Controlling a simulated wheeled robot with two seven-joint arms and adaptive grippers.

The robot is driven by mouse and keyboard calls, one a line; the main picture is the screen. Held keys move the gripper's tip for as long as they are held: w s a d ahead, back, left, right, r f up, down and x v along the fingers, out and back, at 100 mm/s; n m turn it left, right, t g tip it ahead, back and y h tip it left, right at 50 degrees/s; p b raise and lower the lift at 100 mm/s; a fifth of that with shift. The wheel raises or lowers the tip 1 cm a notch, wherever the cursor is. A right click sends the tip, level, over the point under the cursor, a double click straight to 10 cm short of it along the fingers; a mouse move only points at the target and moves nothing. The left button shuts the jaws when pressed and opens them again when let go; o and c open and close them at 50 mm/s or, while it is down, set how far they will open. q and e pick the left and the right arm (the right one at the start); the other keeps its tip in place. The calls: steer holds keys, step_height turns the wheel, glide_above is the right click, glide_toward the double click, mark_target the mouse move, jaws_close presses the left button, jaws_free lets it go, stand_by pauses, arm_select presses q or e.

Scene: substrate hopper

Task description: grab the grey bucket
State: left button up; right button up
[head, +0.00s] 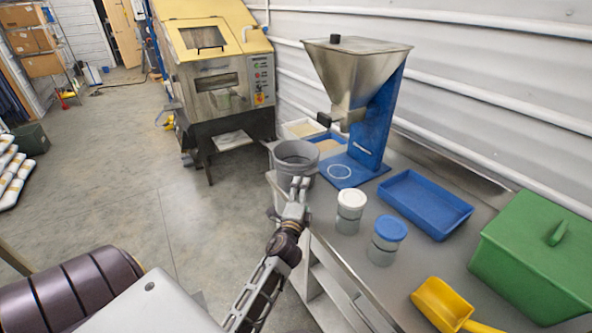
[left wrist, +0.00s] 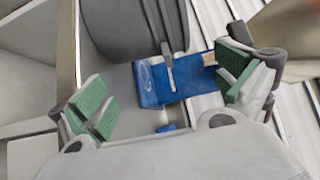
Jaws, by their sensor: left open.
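The grey bucket (head: 296,152) stands upright at the near-left end of the steel bench, beside the blue hopper base. My left gripper (head: 299,187) is just on the near side of the bucket and overlaps its lower part in the head view. In the left wrist view my left gripper (left wrist: 166,88) is open, its green-padded fingers spread wide with nothing between the pads. The bucket (left wrist: 128,22) shows there as a dark grey curved wall beyond the fingers, cut off by the top edge. My right gripper is not in view.
The hopper (head: 355,75) stands on a blue base (head: 363,172) right of the bucket. White-lidded (head: 351,204) and blue-lidded (head: 387,236) jars stand nearer. A blue tray (head: 424,205), green box (head: 540,255) and yellow scoop (head: 443,305) are further right. Floor left of the bench is open.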

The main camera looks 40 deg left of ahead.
mark_target(296, 167)
arm_select(q)
steer(key=shift+x, duration=2.15)
steer(key=shift+w, duration=0.1)
steer(key=shift+p+x, duration=0.6)
steer(key=shift+x, duration=1.9)
